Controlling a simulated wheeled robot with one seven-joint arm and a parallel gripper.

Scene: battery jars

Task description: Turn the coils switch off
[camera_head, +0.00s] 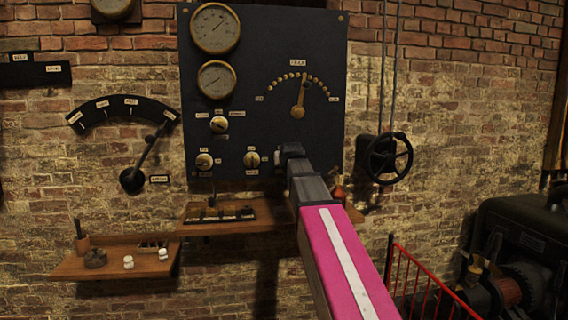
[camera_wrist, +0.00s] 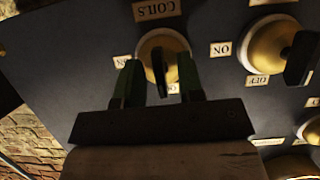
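The coils switch (camera_wrist: 176,45) is a round brass knob with a dark upright handle bar (camera_wrist: 158,70) on the dark panel. Its COILS label (camera_wrist: 157,9) shows upside down above it in the wrist view. An ON label (camera_wrist: 121,62) is on its left, and part of another label (camera_wrist: 173,88) shows below. My gripper (camera_wrist: 160,85) is open, with one green finger on each side of the handle and gaps between. In the head view my gripper (camera_head: 291,150) is at the panel's lower right and hides the switch.
A neighbouring brass switch (camera_wrist: 268,45) sits close to the right in the wrist view. The dark panel (camera_head: 265,50) carries gauges and a dial lever (camera_head: 298,100). Below it is a wooden shelf (camera_head: 240,228). A black handwheel (camera_head: 388,158) hangs to the right.

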